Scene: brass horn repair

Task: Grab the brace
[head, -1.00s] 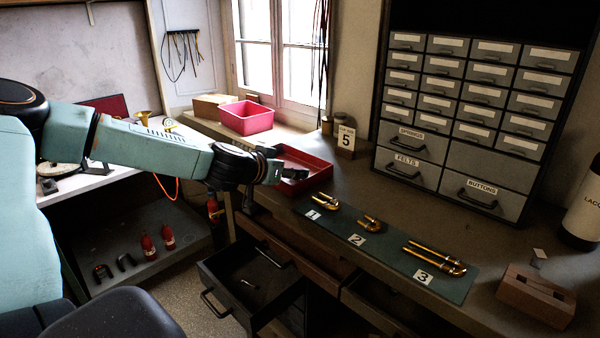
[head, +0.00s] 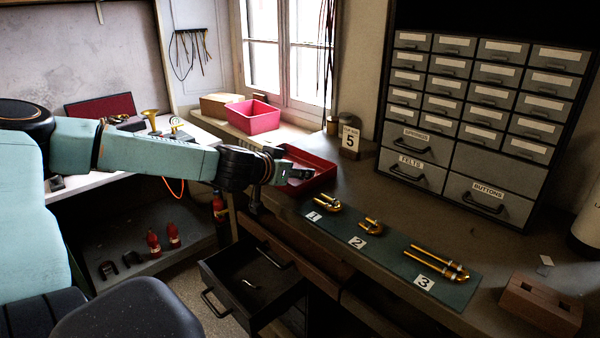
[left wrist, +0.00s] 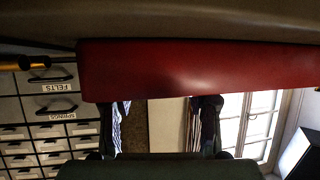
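I cannot pick out the brace for certain. A small pale metal piece (head: 250,282) lies in the open dark drawer (head: 222,298) below the bench, too small to name. My left gripper (head: 297,174) is over the near left part of the red tray (head: 318,184) on the bench; the tray's inside is partly hidden. In the left wrist view, upside down, my left gripper's fingers (left wrist: 162,122) are apart with nothing seen between them, and the tray's red wall (left wrist: 190,68) crosses in front. My right gripper is not in view.
A green mat (head: 395,262) holds brass tubes (head: 437,262) at cards 1 to 3. A wooden block (head: 541,303) stands right of it. A pink bin (head: 252,117) sits by the window. A drawer cabinet (head: 480,120) stands behind. The bench between tray and cabinet is mostly clear.

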